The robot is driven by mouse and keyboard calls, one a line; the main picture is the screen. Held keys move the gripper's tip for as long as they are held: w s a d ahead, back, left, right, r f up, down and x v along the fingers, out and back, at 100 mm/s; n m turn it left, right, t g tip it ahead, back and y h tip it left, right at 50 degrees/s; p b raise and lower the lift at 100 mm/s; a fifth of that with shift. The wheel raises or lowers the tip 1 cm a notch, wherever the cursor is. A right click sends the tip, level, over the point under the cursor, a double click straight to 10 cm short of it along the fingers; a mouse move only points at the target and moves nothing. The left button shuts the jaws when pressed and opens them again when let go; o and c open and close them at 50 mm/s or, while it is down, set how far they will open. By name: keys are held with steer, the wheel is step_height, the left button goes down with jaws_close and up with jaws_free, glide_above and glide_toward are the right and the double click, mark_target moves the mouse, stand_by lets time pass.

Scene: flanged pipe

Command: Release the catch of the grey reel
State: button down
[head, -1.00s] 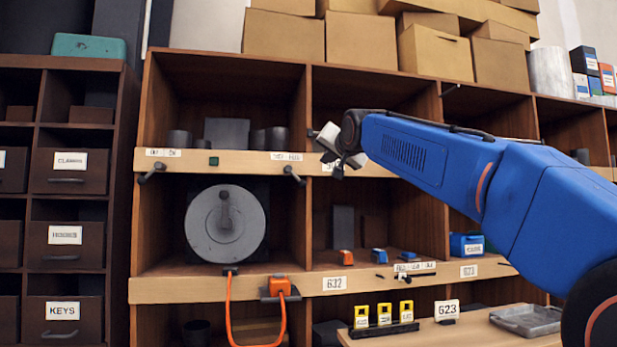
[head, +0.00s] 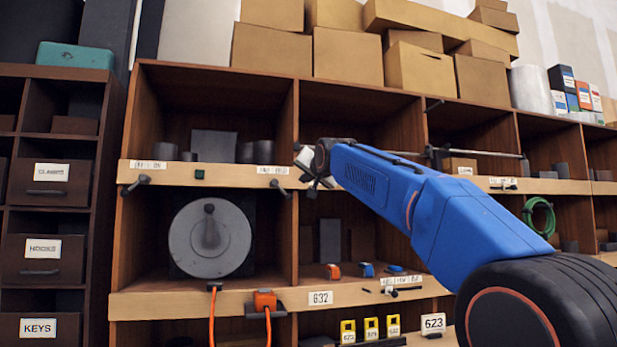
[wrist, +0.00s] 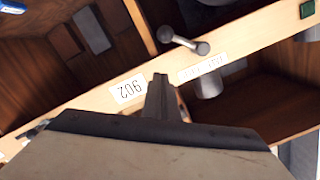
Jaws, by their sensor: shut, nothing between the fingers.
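The grey reel (head: 198,250) is a round disc with a dark crank arm at its centre, in the left middle compartment of the wooden shelf. A dark lever (head: 280,188) is on the rail above its right side, and a second lever (head: 136,185) is above its left side. I cannot tell which part is the catch. My gripper (head: 312,186) is in front of the rail, just right of the right lever. In the wrist view its shut fingers (wrist: 159,92) point at the rail, apart from a lever (wrist: 184,42). They hold nothing.
An orange cord (head: 212,315) hangs below the reel, beside an orange connector (head: 265,300) on the lower rail. Small orange and blue items (head: 367,270) sit in the adjoining compartment. A green button (head: 199,174) is on the upper rail. Cardboard boxes (head: 270,48) lie on top.

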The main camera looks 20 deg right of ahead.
steer(key=shift+w+a+f, duration=0.6)
steer(key=shift+f, duration=0.25)
steer(key=shift+w+a+f, duration=0.55)
steer(key=shift+w+f, duration=0.05)
steer(key=shift+f, duration=0.25)
